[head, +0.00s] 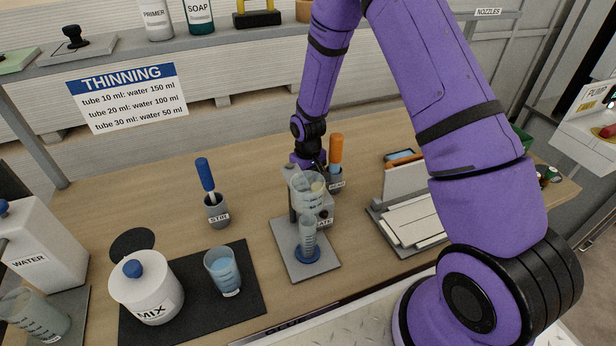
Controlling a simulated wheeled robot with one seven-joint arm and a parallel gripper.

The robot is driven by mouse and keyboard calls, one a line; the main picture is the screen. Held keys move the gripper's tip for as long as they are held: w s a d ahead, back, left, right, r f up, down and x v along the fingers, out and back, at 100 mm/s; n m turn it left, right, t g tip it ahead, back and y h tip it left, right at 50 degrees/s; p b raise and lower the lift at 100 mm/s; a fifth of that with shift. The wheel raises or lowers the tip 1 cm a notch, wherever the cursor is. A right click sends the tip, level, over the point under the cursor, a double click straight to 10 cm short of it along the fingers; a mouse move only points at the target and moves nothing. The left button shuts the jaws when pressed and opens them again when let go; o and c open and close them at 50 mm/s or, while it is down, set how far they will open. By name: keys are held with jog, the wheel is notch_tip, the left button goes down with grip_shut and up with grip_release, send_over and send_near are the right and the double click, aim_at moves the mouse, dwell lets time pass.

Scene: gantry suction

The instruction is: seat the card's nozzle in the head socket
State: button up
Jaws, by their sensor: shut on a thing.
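My gripper (313,166) is at the middle of the bench, small and partly hidden behind a clear graduated beaker (306,186). It looks shut on that beaker at its far side; the fingers are hard to make out. The beaker is over or just behind a clear measuring cylinder (307,232) with a blue foot on a grey plate (288,262). I cannot tell if they touch. A white card (127,98) on the back wall is headed THINNING and lists tube sizes with water amounts. I make out no nozzle and no head socket; a NOZZLES label (488,12) is at upper right.
An orange-handled tool (336,150) stands close beside my gripper. A blue-handled stirrer (205,175) stands in a STIR holder. A MIX pot (146,290) and blue-liquid beaker (222,272) are on a black mat (185,330).

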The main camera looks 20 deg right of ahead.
jog(key=o, duration=1)
jog(key=shift+f, duration=0.1)
jog(key=shift+c, duration=0.2)
